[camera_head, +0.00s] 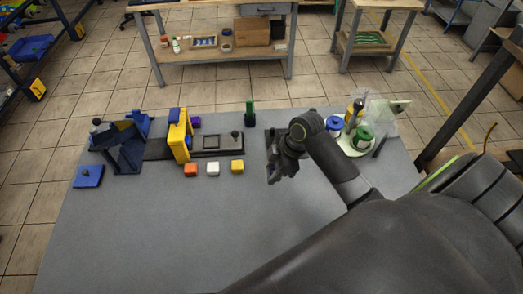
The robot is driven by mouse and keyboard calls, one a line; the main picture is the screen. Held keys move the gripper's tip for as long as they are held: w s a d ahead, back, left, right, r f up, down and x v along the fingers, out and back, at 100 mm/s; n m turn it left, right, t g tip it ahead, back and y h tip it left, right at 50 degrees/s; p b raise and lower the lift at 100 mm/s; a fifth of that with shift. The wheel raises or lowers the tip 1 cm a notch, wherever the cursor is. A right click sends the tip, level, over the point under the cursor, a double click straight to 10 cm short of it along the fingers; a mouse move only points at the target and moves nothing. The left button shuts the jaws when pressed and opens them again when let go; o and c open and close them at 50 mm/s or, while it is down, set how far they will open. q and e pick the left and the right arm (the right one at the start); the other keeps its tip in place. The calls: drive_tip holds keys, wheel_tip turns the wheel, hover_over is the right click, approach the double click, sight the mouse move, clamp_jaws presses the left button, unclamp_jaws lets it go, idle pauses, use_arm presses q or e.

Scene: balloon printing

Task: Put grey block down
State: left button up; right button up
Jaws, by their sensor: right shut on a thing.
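My right gripper (275,176) is low over the grey table (170,240), to the right of the row of small blocks, pointing down. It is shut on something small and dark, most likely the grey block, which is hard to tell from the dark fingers. I cannot tell whether the block touches the table. An orange block (191,170), a white block (213,169) and a yellow block (237,167) stand in a row to its left. My left gripper is not in view.
Behind the row stands a dark fixture (220,144) with a yellow frame (178,140). A green upright piece (250,113) stands behind. A blue plate (88,176) lies at left. A round tray (345,149) with bottles is at right. The table's front is clear.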

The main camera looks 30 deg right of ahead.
sight(267, 188)
drive_tip(key=shift+f+p, duration=0.3)
drive_tip(key=shift+f, duration=2.95)
drive_tip(key=shift+f, duration=0.15)
drive_tip(key=o, duration=1)
drive_tip(key=shift+o, duration=0.2)
